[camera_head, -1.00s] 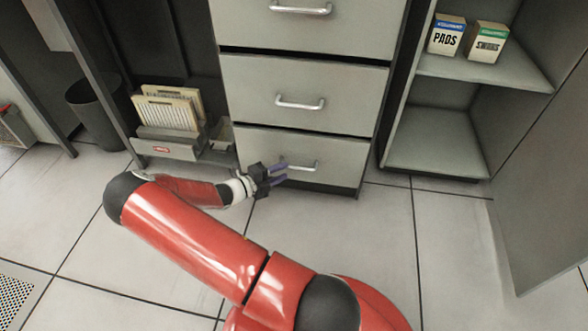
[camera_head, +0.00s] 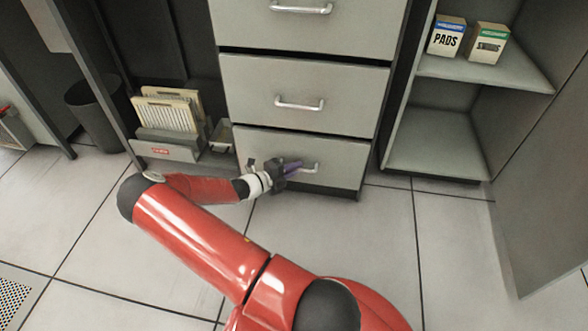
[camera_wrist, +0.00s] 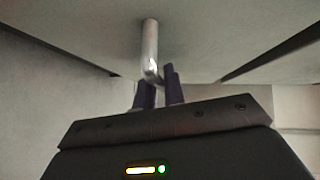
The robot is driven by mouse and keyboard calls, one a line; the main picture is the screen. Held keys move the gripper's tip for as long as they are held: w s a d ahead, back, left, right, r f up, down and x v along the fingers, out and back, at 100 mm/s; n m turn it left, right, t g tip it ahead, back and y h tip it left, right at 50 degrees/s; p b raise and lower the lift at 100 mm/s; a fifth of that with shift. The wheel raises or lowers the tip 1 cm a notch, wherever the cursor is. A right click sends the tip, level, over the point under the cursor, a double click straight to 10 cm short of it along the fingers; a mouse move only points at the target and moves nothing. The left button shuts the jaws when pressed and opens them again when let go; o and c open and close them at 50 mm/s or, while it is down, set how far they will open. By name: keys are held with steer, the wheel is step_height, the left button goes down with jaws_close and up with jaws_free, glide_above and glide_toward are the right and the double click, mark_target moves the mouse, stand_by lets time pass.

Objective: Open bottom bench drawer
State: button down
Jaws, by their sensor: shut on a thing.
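The bottom bench drawer (camera_head: 345,160) is the lowest grey front of the drawer stack, and it looks flush with the cabinet. Its silver bar handle (camera_head: 313,168) shows at the right of my gripper (camera_head: 296,168), whose dark purple fingers are shut on the handle. In the wrist view the handle (camera_wrist: 150,45) comes down from the grey drawer front and its end lies between the fingertips of my gripper (camera_wrist: 160,82). The fingers hide part of the handle in the head view.
Two closed drawers (camera_head: 300,125) with bar handles are above. An open shelf unit (camera_head: 435,150) stands at the right, with two small boxes on it. A card tray (camera_head: 165,148) and a dark bin (camera_head: 95,110) are at the left. The tiled floor (camera_head: 370,240) before the drawers is clear.

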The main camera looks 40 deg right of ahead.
steer(key=s+a+p, duration=0.9)
steer(key=s+a, duration=1.1)
steer(key=a, duration=0.3)
steer(key=shift+a, duration=0.2)
steer(key=c, duration=1.5)
jaws_free()
steer(key=a, duration=0.5)
steer(key=a+r, duration=0.1)
steer(key=a, duration=0.1)
steer(key=shift+w+a, duration=0.35)
steer(key=shift+w, duration=0.05)
